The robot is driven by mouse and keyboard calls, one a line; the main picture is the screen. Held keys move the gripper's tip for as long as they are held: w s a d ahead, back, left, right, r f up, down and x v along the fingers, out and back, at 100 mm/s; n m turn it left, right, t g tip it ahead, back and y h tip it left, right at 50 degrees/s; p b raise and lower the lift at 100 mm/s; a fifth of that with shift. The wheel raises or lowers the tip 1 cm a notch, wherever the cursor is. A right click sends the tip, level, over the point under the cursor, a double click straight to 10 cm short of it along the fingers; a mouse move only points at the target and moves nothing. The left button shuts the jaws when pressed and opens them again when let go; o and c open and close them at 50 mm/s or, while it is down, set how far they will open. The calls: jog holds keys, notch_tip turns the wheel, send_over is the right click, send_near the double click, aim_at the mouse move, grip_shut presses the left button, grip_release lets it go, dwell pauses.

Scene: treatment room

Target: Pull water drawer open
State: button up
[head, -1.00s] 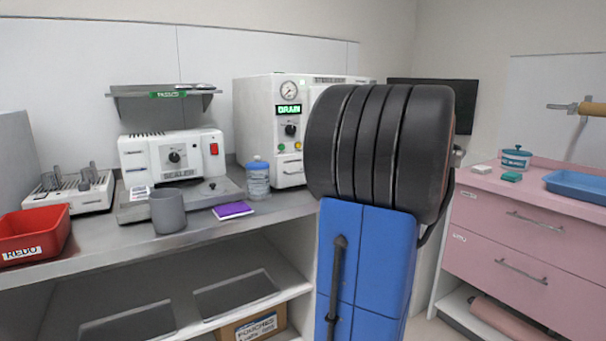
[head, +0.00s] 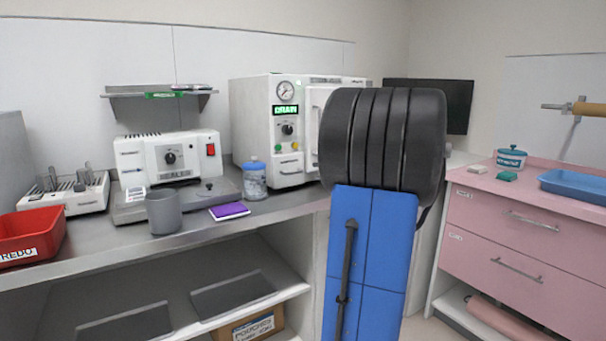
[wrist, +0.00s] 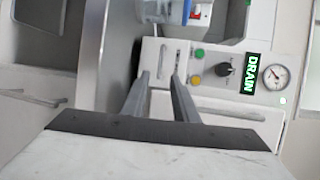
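The water drawer (head: 291,168) appears to be the small white front panel with a thin handle, low on the white sterilizer (head: 256,118) under its buttons. It looks closed. In the wrist view, turned sideways, the drawer (wrist: 153,52) lies just beyond my gripper (wrist: 160,77). The two grey fingers are apart with nothing visible between them, and their tips point at the panel around its handle. I cannot tell whether they touch it. In the head view my own arm hides the gripper and the sterilizer's right side.
A water bottle (head: 254,179) stands left of the drawer on the grey counter (head: 283,205). A purple packet (head: 229,211), a grey cup (head: 163,212) and a sealer (head: 168,160) are further left. A pink cabinet (head: 530,235) stands at right.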

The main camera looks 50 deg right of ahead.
aim_at(298, 172)
jog(key=x, duration=0.8)
grip_shut()
dwell(1.4)
